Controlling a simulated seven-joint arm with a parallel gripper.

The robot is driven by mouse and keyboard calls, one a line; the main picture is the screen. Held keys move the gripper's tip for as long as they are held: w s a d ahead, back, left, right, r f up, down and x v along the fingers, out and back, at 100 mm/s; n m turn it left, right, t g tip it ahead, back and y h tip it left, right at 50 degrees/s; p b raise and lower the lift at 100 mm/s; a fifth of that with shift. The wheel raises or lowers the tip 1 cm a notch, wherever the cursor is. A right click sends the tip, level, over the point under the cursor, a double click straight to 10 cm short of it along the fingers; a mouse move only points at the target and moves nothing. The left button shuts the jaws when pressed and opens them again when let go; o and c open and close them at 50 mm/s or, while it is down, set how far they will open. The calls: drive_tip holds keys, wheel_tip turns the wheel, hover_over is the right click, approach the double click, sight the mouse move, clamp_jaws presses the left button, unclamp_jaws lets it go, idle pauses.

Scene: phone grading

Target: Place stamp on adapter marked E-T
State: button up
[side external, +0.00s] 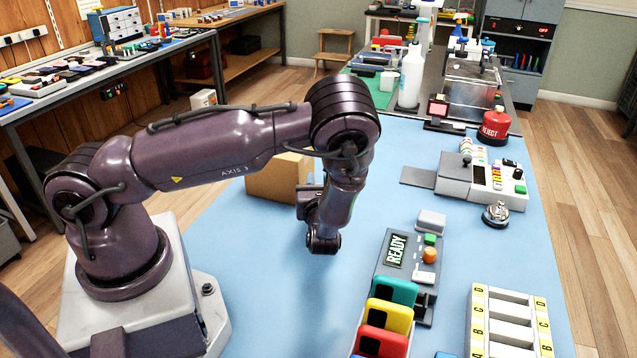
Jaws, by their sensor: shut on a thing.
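My gripper (323,240) hangs above the blue mat, in the middle of the side external view, left of the READY unit. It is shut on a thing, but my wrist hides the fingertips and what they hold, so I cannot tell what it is. I cannot make out a stamp in this view. No adapter with a readable E-T mark shows either.
The blue mat (262,262) is clear around my gripper. A cardboard box (277,178) stands behind it. The READY unit (397,250), coloured holders (395,290) and a lettered rack (510,322) are at the right.

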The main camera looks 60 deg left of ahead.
drive_tip(key=shift+f, duration=0.1)
drive_tip(key=o, duration=0.9)
drive_tip(key=v, duration=1.1)
drive_tip(key=s+d+r+n+h, duration=0.1)
drive_tip(key=s+r+n+h, duration=0.3)
drive_tip(key=r+n, duration=0.3)
drive_tip(key=s+d+r+n+h, duration=0.2)
drive_tip(key=s+r+n+h, duration=0.2)
drive_tip(key=r+n+h, duration=0.3)
drive_tip(key=s+d+r+n+g+h, duration=0.1)
drive_tip(key=s+d+r+n+h, duration=0.1)
drive_tip(key=s+r+n+h, duration=0.3)
wheel_tip(320, 180, up, 8)
drive_tip(key=n, duration=0.3)
drive_tip(key=shift+h, duration=0.3)
